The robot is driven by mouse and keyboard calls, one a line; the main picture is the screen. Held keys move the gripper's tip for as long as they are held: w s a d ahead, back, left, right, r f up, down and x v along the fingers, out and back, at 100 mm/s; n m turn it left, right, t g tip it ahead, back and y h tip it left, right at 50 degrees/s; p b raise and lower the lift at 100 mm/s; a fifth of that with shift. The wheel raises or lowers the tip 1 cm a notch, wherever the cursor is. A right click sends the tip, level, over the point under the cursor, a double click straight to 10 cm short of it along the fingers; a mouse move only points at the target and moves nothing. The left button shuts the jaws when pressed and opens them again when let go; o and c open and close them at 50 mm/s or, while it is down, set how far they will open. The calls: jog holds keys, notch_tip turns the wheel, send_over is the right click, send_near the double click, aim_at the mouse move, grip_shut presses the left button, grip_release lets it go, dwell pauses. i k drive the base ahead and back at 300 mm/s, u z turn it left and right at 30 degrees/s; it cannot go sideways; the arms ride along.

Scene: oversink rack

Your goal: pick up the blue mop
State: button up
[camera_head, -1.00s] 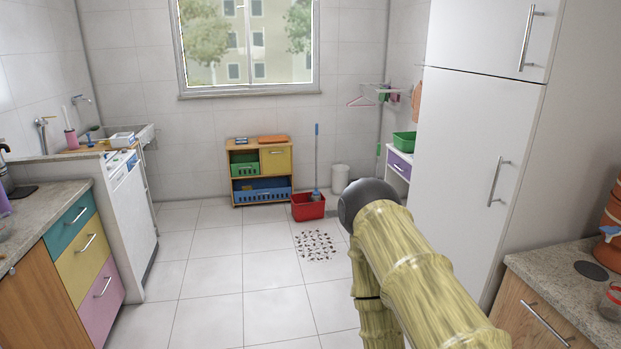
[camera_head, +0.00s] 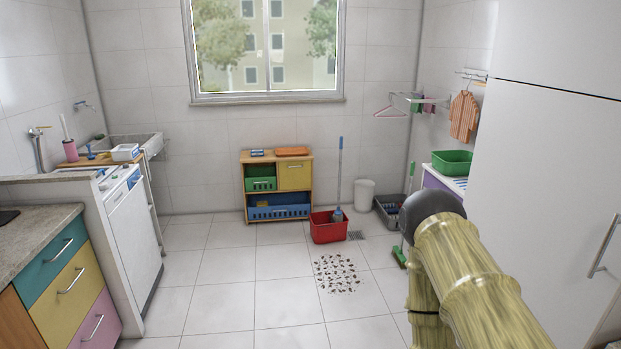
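The blue mop (camera_head: 340,170) stands upright in a red bucket (camera_head: 329,229) on the floor near the back wall. Its blue handle rises above the bucket, and its head is partly hidden inside the bucket. My arm, with a yellow bamboo-like surface and a dark rounded joint, reaches in from the lower right. My gripper is not visible in the view. The mop is well ahead of my arm, and nothing of mine touches it.
Scattered dark debris (camera_head: 337,273) lies on the tiles before the bucket. A green broom (camera_head: 399,256) and dark basket (camera_head: 388,212) are right of it; a white bin (camera_head: 364,195) is behind. A wooden shelf (camera_head: 277,186) stands left.

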aim_at(338, 216)
jog(key=z, duration=0.25)
jog(key=i, duration=3.25)
jog(key=u, duration=0.25)
jog(key=i, duration=1.25)
jog(key=u, duration=0.1)
